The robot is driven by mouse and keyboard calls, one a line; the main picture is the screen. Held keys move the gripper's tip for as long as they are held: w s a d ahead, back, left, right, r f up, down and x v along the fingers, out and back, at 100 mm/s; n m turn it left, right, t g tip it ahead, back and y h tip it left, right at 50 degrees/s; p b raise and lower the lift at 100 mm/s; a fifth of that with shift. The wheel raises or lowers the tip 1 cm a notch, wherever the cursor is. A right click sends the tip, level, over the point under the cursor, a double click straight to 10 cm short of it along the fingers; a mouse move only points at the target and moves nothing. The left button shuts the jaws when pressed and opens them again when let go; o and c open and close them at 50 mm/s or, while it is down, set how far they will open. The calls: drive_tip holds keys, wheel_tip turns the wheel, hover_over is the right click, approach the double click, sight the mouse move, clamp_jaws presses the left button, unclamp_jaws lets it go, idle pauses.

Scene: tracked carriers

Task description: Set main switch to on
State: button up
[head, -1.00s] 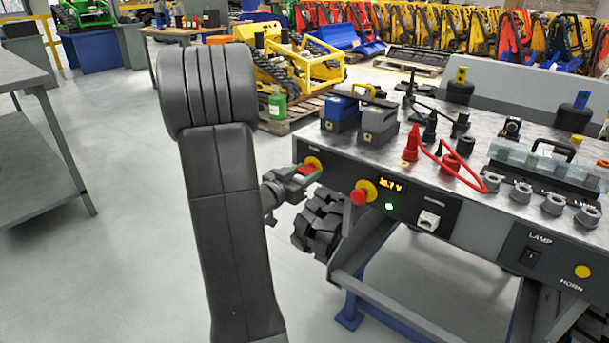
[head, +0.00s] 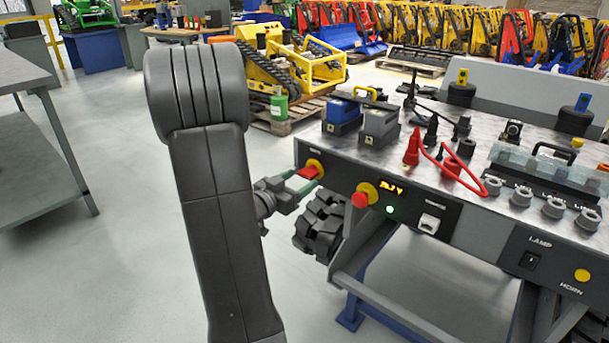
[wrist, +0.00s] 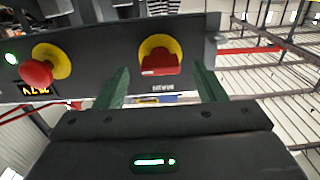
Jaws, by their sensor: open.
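The main switch (head: 309,172) is a red handle on a yellow disc at the left end of the dark front panel (head: 463,222). It shows large in the wrist view (wrist: 160,62), where the red handle looks wide from side to side. My gripper (head: 301,184) is at the switch in the head view, with its green fingers pointing at it. In the wrist view my gripper (wrist: 162,70) is open, one finger on each side of the handle. A gap shows between each finger and the handle. I cannot tell whether the switch is on or off.
A red mushroom button (head: 361,199) on a yellow disc sits beside the switch, near a lit display (head: 391,188) and a green light (head: 390,210). A black tyre or track (head: 320,226) is just below my gripper. A grey bench (head: 40,140) stands at left; the floor between is clear.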

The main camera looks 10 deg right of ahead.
sight(304, 176)
drive_tip(key=p+v, duration=0.1)
drive_tip(key=v, duration=0.9)
drive_tip(key=shift+p, duration=0.4)
drive_tip(key=shift+s, duration=0.1)
drive_tip(key=b+x, duration=0.3)
drive_tip(key=x, duration=1)
drive_tip(key=shift+w+d, duration=0.25)
drive_tip(key=shift+w, duration=0.05)
drive_tip(key=shift+a, duration=0.1)
